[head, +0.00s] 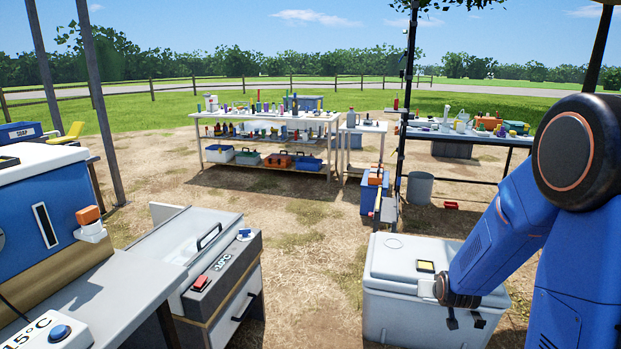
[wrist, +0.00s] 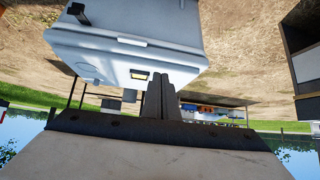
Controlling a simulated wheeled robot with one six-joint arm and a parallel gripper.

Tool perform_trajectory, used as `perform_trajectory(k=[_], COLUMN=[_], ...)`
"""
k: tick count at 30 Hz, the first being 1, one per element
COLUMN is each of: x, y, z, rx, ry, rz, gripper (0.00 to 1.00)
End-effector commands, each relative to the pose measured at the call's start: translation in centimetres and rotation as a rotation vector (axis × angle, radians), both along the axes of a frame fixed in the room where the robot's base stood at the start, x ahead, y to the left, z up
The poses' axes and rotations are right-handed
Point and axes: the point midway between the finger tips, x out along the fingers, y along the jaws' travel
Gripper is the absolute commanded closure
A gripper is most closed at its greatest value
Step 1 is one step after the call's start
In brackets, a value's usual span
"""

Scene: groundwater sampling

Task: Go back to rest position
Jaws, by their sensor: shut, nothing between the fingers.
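My blue arm comes in at the right of the head view and reaches down to my gripper (head: 465,318). The gripper hangs in front of the right part of a white cooler box (head: 396,262); I cannot tell the gap between them. In the wrist view, the fingers of my gripper (wrist: 158,85) are together with nothing between them. The cooler appears upside down beyond them, its lid closed. A small yellow-and-black item (head: 425,266) lies on the lid.
A grey-white unit with a red switch (head: 201,282) stands at left beside a bench (head: 110,290). A shelf table (head: 260,173) with many bottles stands farther back, and another loaded table (head: 470,138) at right. Bare ground lies between the left unit and the cooler.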

Motion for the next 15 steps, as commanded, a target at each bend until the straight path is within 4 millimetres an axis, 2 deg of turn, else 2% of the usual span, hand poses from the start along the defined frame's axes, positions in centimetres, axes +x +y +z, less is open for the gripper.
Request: perform_trajectory(k=[1,3,8,15], x=[-0.7,-1.9,-4.8,-9.9], y=[0.5,1.1,2.5,4.5], z=[1.4,2.8,5.9,10.0], rx=[0.001,0.005,0.011,0.019], ry=[0.006,0.025,0.067,0.131], rz=[0.008,0.017,0.037,0.068], gripper=[1.00,1.00,1.00,1.00])
